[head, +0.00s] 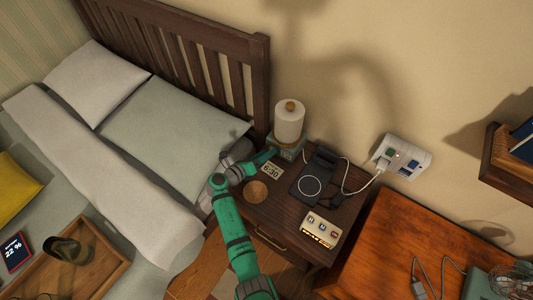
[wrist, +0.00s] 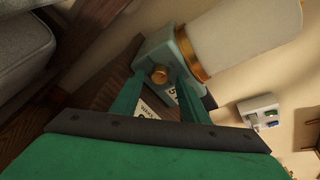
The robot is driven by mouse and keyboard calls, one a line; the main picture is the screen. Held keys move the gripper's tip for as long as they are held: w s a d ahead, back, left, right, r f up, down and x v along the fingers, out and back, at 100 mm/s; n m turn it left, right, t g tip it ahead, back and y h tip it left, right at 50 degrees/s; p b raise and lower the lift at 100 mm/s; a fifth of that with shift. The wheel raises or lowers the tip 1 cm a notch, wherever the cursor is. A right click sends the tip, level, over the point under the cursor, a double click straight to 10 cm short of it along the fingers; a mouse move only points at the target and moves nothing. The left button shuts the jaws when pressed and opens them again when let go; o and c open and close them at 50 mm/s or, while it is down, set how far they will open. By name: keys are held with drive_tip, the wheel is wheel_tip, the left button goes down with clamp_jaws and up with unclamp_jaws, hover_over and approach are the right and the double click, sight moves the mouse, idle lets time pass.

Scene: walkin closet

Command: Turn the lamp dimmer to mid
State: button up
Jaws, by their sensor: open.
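The lamp (head: 290,121) has a white cylindrical shade and a teal base, and stands at the back of the nightstand against the wall. In the wrist view its shade (wrist: 245,35) fills the upper right, with a brass ring below it. A round brass knob (wrist: 160,75) sits on the face of the teal base (wrist: 160,50). My gripper (wrist: 160,82) is open, its two teal fingers reaching toward the base with the knob showing between their tips. I cannot tell whether a finger touches the knob. In the head view my gripper (head: 268,156) is just left of the lamp base.
The nightstand (head: 278,222) also holds a 6:30 clock (head: 272,170), a round wooden dish (head: 256,191), a black charging stand (head: 313,180) and a cream box with buttons (head: 321,229). A wall outlet (head: 402,156) with a cable is to the right. The bed (head: 160,140) is left.

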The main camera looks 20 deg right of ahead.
drive_tip(key=shift+w+d, duration=0.15)
drive_tip(key=shift+w, duration=0.05)
clamp_jaws()
idle(0.3)
